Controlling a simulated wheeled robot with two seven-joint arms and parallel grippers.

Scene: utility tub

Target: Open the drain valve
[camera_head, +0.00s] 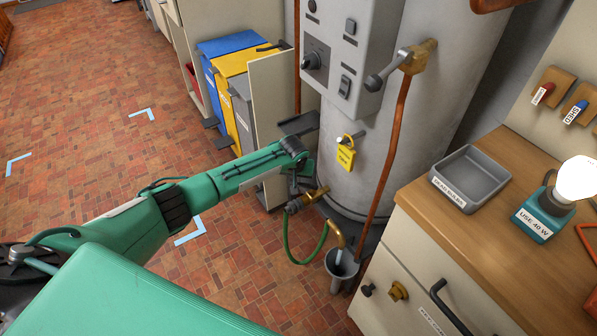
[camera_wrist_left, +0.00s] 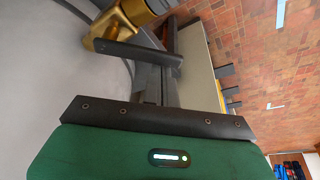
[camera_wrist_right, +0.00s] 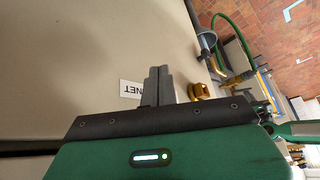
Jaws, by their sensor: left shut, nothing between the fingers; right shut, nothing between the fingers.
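The brass drain valve (camera_head: 314,195) sits low on the grey tank, with a green hose (camera_head: 308,259) hanging near it. In the left wrist view the brass valve body (camera_wrist_left: 122,22) is at the top, with a dark flat lever (camera_wrist_left: 125,50) reaching across to my fingers. My left gripper (camera_wrist_left: 157,72) is shut and empty right at the lever's end; I cannot tell whether they touch. In the head view it is partly hidden at the valve. My right gripper (camera_wrist_right: 160,78) is shut and empty in front of a pale cabinet face, near a brass knob (camera_wrist_right: 200,91).
A funnel-topped drain (camera_head: 341,264) stands below a bent brass spout. The wooden counter (camera_head: 471,237) with a grey tray (camera_head: 469,179) and a lit lamp (camera_head: 575,178) is at right. Coloured bins (camera_head: 232,75) stand behind my left arm. The tiled floor is open at left.

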